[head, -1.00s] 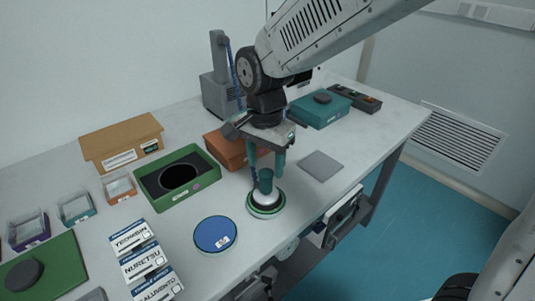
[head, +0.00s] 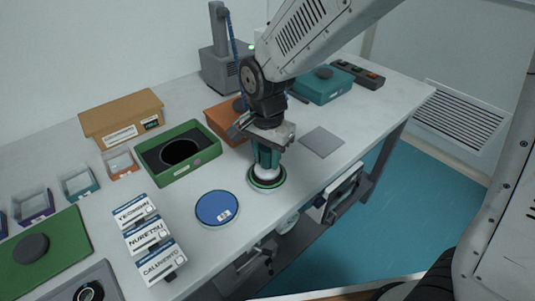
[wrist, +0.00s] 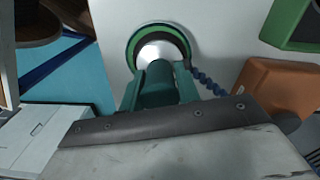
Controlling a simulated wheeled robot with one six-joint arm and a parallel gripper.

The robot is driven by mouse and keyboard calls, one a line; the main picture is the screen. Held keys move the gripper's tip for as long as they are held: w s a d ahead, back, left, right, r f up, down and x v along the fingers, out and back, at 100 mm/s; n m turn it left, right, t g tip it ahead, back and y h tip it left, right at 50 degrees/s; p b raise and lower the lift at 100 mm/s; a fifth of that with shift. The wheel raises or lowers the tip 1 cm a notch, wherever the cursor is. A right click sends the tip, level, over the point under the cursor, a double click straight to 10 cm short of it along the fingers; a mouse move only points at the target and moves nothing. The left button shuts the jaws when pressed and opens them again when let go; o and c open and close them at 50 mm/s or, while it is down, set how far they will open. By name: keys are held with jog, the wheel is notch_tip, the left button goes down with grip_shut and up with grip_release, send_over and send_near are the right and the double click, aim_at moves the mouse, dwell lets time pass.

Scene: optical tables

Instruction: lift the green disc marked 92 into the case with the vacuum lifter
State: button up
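The vacuum lifter (head: 267,174), with a silver cup and teal handle, stands upright on a green-rimmed disc (head: 269,186) near the table's front edge. The disc's number is hidden under the cup. In the wrist view the silver cup (wrist: 160,52) sits inside the green ring (wrist: 133,42). My gripper (head: 268,158) is directly above the disc, its teal fingers down around the lifter's handle. Whether they press on it is unclear. The open green case (head: 208,171), with dark foam and a round recess, lies to the left; its recess holds no green disc.
A blue disc (head: 216,207) lies left of the lifter, beside several white labelled boxes (head: 147,235). An orange box (head: 226,123) stands between case and arm. A grey pump unit (head: 222,75) with a blue hose stands behind. A grey plate (head: 321,142) lies right.

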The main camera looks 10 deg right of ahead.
jog(key=shift+o, duration=1.1)
jog(key=shift+c, duration=1.1)
jog(key=shift+r, duration=3.7)
jog(key=shift+w+a, duration=0.1)
jog(key=w+a, duration=0.6)
jog(key=a, duration=0.5)
jog(key=w+a, duration=0.5)
jog(key=a, duration=0.7)
jog(key=shift+w+a, duration=0.25)
jog(key=shift+w, duration=0.1)
jog(key=shift+f, duration=0.1)
jog(key=shift+f, duration=2.8)
jog(key=shift+f, duration=0.35)
